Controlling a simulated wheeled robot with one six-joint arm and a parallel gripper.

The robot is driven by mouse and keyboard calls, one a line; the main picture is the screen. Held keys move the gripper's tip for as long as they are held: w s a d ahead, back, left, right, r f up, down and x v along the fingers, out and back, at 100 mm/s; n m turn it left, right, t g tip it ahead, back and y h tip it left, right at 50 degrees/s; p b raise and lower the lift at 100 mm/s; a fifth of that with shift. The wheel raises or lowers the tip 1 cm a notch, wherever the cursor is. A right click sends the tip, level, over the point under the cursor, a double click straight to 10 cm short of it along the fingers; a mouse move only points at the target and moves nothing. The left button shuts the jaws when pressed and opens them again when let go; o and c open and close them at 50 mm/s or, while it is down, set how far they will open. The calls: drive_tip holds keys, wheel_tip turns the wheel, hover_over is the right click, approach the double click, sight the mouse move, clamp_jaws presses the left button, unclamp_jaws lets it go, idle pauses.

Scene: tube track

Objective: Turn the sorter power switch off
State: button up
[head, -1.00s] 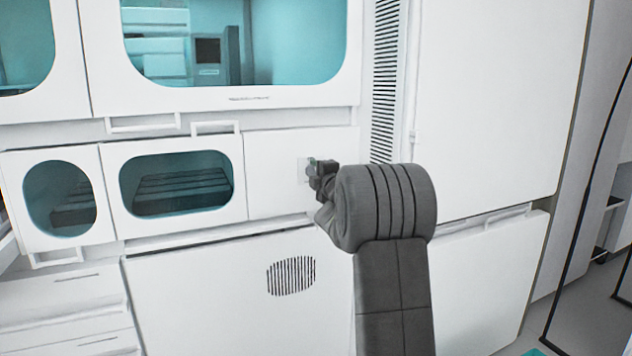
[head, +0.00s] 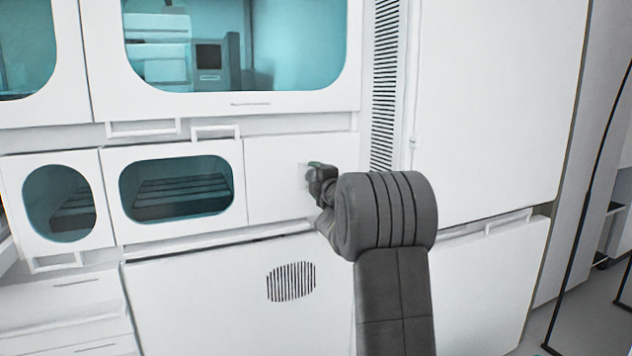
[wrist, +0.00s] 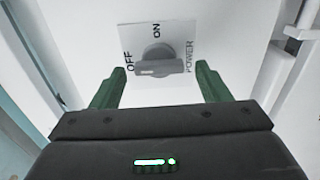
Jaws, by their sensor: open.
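The power switch is a grey rotary knob (wrist: 158,62) on a pale plate (wrist: 125,40) set in a white panel. In the wrist view the plate bears the words OFF at left, ON above the knob and POWER at right. The knob's bar lies roughly level across that picture; which word it points to is unclear. My gripper (wrist: 161,70) is open, with one green finger on each side of the knob and visible gaps between. In the head view my gripper (head: 320,174) is at the plate (head: 303,175) and hides the knob.
Left of the switch panel is a small windowed door (head: 182,186), with a handle (head: 216,131) above it. A large window (head: 300,50) is higher up. A vertical slatted vent (head: 384,90) stands right of the panel. A round grille (head: 291,281) is below.

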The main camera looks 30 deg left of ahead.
drive_tip(key=shift+d, duration=0.1)
drive_tip(key=p+v, duration=0.1)
drive_tip(key=v, duration=1.2)
drive_tip(key=shift+s+d, duration=0.15)
drive_tip(key=shift+s, duration=0.15)
drive_tip(key=b+x, duration=0.1)
drive_tip(key=x, duration=1.2)
drive_tip(key=shift+w+a, duration=0.25)
drive_tip(key=shift+w, duration=0.05)
